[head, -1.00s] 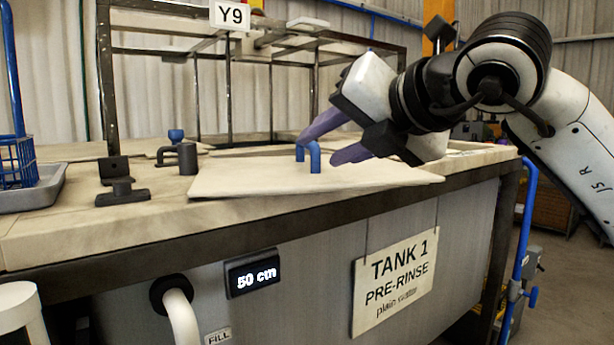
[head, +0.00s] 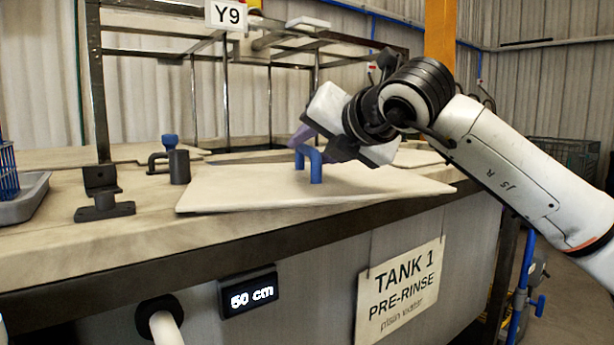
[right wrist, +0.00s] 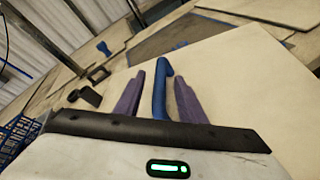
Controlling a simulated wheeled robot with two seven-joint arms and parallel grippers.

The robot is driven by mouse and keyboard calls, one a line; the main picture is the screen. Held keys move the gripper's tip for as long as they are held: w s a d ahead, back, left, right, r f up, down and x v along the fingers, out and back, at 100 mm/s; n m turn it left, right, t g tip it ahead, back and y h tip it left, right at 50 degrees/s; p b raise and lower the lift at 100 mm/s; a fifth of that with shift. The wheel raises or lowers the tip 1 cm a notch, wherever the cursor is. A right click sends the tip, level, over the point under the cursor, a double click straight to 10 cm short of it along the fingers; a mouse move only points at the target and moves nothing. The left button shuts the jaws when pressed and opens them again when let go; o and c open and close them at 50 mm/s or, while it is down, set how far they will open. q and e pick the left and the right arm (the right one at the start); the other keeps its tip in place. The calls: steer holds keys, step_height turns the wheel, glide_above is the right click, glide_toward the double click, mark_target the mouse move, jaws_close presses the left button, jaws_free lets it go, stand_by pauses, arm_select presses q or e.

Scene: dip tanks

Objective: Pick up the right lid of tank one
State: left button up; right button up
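In the right wrist view the blue handle (right wrist: 161,85) stands between the two purple fingers of my right gripper (right wrist: 158,85). The fingers are spread on either side of it; whether one touches it I cannot tell. My left gripper is not in view.
A black bracket (head: 103,193) and a dark clamp (head: 179,167) stand on the rim left of the lid. A metal frame rises behind. A grey tray (head: 30,198) with a blue basket is at the far left. The TANK 1 sign (head: 400,290) hangs in front.

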steer(key=shift+w, duration=0.15)
jaws_close()
stand_by(1.1)
steer(key=shift+r, duration=0.2)
